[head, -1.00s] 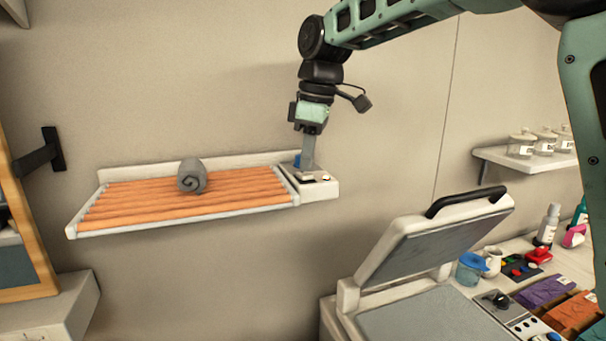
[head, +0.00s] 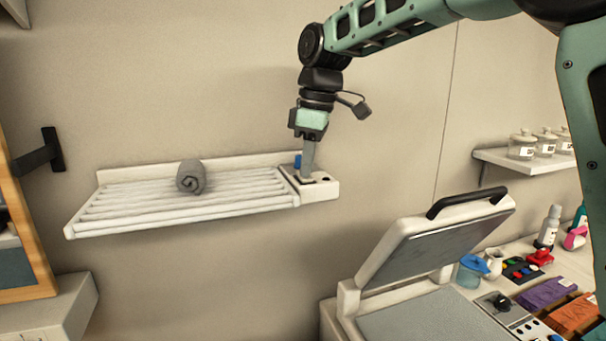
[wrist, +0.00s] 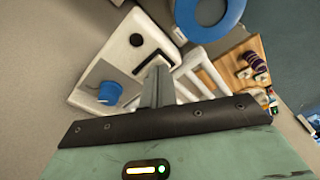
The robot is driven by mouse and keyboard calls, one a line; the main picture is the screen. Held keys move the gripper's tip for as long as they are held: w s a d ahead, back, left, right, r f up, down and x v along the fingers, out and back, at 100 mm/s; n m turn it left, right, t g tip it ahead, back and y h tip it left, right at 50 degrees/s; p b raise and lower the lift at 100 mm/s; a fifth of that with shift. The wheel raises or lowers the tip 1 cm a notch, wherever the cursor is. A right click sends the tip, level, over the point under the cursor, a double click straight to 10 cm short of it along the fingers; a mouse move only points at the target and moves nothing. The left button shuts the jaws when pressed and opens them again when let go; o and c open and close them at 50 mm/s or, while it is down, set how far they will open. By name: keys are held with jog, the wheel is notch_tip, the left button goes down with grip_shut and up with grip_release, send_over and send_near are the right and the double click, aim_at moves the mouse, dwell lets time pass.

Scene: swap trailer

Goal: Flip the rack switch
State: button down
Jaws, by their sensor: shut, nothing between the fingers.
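The rack (head: 130,212) is a wall-mounted shelf of parallel bars, all white now. A white control box (head: 322,190) is fixed at its right end, with a dark switch area on top partly hidden by my gripper. My gripper (head: 307,178) points down, shut and empty, with its tips at the top of this box. In the wrist view the box (wrist: 84,82) shows a black slot (wrist: 146,55), a round black spot (wrist: 136,40) and a blue knob (wrist: 110,92) on a grey plate. My fingertips (wrist: 160,70) are beside the slot; I cannot tell whether they touch it.
A rolled grey towel (head: 191,177) lies on the rack. An open press with a black handle (head: 468,200) stands at lower right, beside a counter with bottles and folded cloths. A jar shelf (head: 528,164) is at right. The wall space below the rack is clear.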

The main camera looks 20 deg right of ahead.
notch_tip(320, 180, up, 7)
jog(key=p, duration=0.6)
dwell(0.4)
